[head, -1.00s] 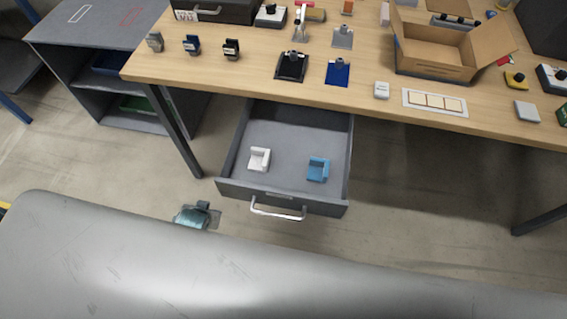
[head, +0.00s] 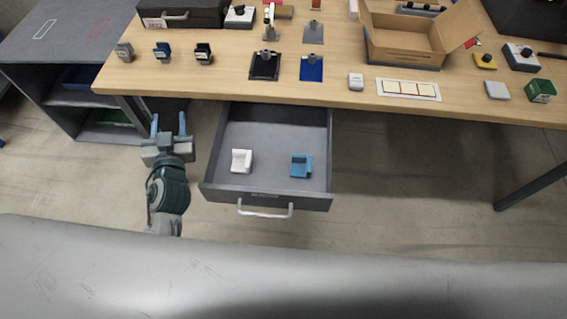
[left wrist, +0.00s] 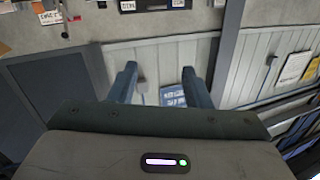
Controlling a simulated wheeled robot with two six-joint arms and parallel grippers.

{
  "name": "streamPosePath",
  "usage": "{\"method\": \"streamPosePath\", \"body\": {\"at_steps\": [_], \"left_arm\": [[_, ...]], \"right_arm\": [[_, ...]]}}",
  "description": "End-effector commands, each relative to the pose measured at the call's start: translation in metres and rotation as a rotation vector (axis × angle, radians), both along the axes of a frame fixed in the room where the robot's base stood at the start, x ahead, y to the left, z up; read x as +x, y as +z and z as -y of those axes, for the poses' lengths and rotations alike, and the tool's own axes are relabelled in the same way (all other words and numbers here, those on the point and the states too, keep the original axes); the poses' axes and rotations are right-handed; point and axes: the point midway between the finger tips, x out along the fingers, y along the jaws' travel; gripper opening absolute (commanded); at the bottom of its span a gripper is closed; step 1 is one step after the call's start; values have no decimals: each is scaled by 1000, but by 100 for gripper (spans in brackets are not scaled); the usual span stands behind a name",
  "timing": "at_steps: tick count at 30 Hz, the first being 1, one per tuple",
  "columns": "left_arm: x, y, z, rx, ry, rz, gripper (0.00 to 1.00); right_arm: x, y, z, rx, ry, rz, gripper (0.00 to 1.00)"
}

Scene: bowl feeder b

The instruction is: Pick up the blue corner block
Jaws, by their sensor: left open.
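The blue corner block (head: 301,165) lies in the open grey drawer (head: 270,133), on the right side of its floor. A white corner block (head: 241,161) lies to its left in the same drawer. My left gripper (head: 168,126) is open and empty, just left of the drawer and apart from both blocks. Its two blue fingers also show in the left wrist view (left wrist: 157,82), with a wall behind them and no block between them. My right gripper is not in view.
The drawer's handle (head: 265,209) faces me. The wooden table (head: 200,83) above carries an open cardboard box (head: 405,58), small devices and coloured pads. A grey shelf unit (head: 70,50) stands at the left. Bare floor lies right of the drawer.

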Motion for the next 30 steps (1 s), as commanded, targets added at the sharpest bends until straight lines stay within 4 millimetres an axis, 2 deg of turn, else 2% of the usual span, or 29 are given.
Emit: {"method": "streamPosePath", "body": {"at_steps": [4, 8, 11, 15, 18, 22, 25, 30], "left_arm": [[33, 26, 46, 73, -222, 199, 44], [52, 27, 103, 130, -504, 272, 44], [59, 10, 148, 157, -739, 238, 44], [58, -36, 200, 168, -1051, 62, 44], [51, -73, 222, 156, -1217, -118, 44], [39, -111, 233, 131, -1344, -341, 44], [32, -128, 234, 116, -1389, -460, 44], [29, -142, 241, 100, -1412, -536, 44]], "right_arm": [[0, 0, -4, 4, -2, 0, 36], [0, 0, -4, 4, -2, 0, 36], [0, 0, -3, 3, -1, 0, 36], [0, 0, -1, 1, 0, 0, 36], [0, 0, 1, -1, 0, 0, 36], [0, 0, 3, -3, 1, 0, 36], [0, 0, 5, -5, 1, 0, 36], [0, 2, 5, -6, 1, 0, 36]]}}
